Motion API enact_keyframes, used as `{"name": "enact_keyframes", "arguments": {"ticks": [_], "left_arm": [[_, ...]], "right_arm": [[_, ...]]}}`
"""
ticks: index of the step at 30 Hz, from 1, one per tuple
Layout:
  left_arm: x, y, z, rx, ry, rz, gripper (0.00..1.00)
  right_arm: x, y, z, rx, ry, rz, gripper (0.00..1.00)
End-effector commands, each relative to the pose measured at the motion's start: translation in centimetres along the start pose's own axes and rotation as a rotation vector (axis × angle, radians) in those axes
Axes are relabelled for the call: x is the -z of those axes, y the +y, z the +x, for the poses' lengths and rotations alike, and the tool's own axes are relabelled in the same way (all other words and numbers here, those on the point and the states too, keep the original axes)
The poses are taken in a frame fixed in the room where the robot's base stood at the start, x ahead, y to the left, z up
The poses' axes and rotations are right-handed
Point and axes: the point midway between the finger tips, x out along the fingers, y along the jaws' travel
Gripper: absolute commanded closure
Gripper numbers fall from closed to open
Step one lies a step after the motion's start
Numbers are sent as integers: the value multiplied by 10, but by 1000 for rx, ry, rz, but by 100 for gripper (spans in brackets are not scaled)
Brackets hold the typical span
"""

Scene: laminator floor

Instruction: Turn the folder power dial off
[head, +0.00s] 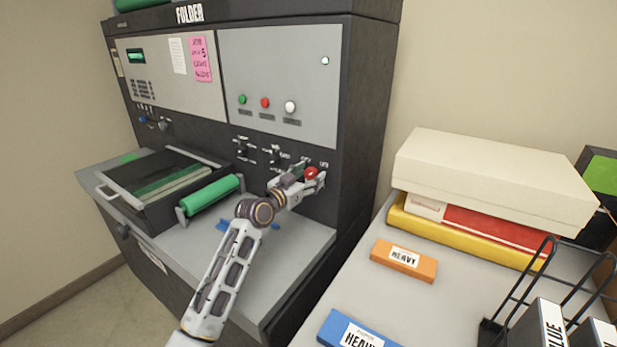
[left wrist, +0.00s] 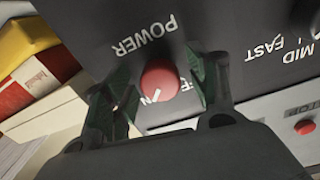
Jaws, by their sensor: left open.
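The folder (head: 190,120) is a dark machine with grey panels. Its power dial (head: 311,173) is a red round knob low on the right of the front. In the left wrist view the red dial (left wrist: 160,79) sits below the upside-down word POWER, with a white mark near its lower edge. Part of an OFF label shows to its right; other lettering by it is partly hidden. My left gripper (head: 306,176) is at the dial. In the wrist view its open fingers (left wrist: 163,85) stand on either side of the dial, apart from it. My right gripper is not in view.
Other dials (head: 275,157) sit left of the power dial. A green roller (head: 210,195) lies below them. Green, red and white buttons (head: 265,103) are above. The table at right holds a cream box (head: 490,175), an orange box (head: 404,260) and a wire rack (head: 550,270).

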Motion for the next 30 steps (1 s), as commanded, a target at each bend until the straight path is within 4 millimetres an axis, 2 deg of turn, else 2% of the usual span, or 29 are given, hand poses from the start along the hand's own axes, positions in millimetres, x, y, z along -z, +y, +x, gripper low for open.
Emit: {"name": "enact_keyframes", "arguments": {"ticks": [1, 9, 12, 20, 30], "left_arm": [[0, 0, 0, 0, 0, 0, 43], [0, 0, 0, 0, 0, 0, 78], [0, 0, 0, 0, 0, 0, 87], [0, 0, 0, 0, 0, -21, 87], [1, 0, 0, 0, 5, -170, 87]], "right_arm": [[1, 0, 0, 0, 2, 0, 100], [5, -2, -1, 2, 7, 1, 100], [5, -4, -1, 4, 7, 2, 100], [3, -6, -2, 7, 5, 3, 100], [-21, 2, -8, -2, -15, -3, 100]]}}
